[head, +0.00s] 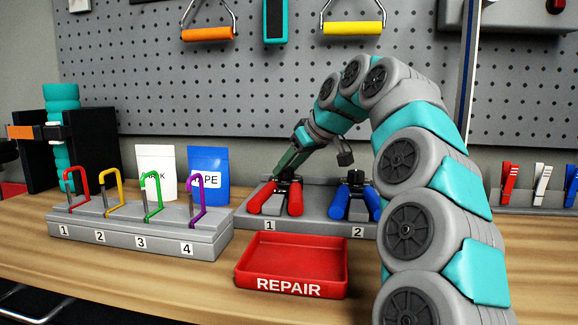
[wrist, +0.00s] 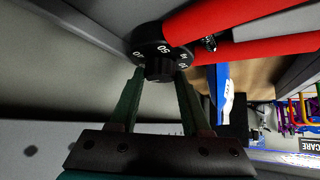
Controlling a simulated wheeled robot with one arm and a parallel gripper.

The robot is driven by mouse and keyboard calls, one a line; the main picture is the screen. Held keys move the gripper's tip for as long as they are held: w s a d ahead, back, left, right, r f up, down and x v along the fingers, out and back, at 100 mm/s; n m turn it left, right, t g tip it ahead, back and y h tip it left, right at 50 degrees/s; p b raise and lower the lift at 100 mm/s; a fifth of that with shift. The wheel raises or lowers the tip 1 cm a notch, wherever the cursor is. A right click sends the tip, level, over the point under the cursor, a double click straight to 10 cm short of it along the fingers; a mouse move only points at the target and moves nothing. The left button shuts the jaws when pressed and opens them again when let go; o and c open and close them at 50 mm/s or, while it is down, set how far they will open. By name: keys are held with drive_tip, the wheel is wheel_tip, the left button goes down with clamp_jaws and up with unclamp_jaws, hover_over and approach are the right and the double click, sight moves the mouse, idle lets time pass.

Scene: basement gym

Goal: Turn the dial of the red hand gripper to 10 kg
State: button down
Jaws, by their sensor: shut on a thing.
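The red hand gripper (head: 268,202) stands in slot 1 of the grey stand (head: 240,219), its two red handles toward the front. In the wrist view its red handles (wrist: 250,32) run to the upper right from a black dial (wrist: 152,42) with white numbers. A 50 shows near the dial's middle; the other numbers are partly cut or blurred, and I cannot tell the setting. My gripper (wrist: 160,72) is shut on the dial's black knob, one finger on each side.
A blue hand gripper (head: 357,200) stands in slot 2, close by on the right. A red REPAIR tray (head: 290,285) lies in front. A numbered rack (head: 130,245) with coloured clips is at left, with white (head: 156,172) and blue (head: 208,174) pouches behind it.

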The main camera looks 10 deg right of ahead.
drive_tip(key=shift+c, duration=1.7)
unclamp_jaws()
drive_tip(key=v, duration=0.7)
drive_tip(key=shift+s+d+r, duration=0.2)
drive_tip(key=shift+r, duration=0.05)
